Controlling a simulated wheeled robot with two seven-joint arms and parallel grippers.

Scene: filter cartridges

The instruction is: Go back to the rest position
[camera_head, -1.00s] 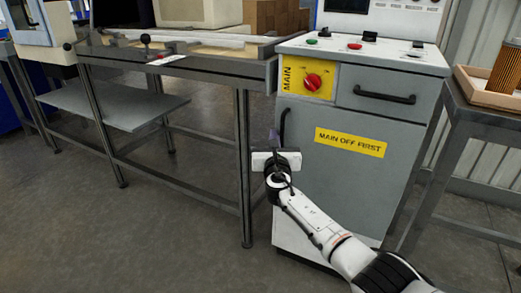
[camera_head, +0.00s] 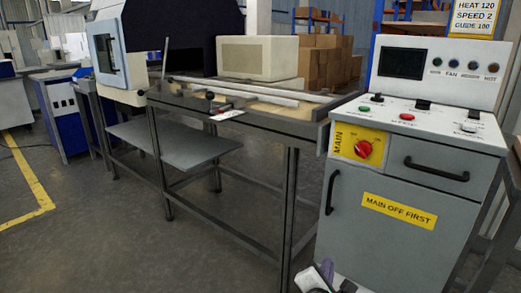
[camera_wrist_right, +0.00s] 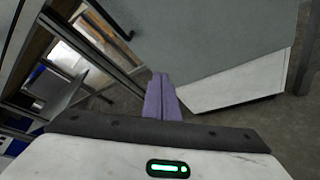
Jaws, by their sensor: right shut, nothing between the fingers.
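My right gripper (camera_head: 327,268) shows only at the bottom edge of the head view, in front of the lower part of the grey control cabinet (camera_head: 395,240). Its purple fingers are together in the right wrist view (camera_wrist_right: 161,98), shut with nothing between them. The rest of my right arm is almost wholly below the head view. My left gripper is not in view.
The cabinet has a red main switch (camera_head: 363,148) and a yellow "MAIN OFF FIRST" label (camera_head: 399,210). A metal workbench (camera_head: 270,128) with a lower shelf (camera_head: 175,146) stands left of it. Open grey floor (camera_head: 110,235) lies at the front left.

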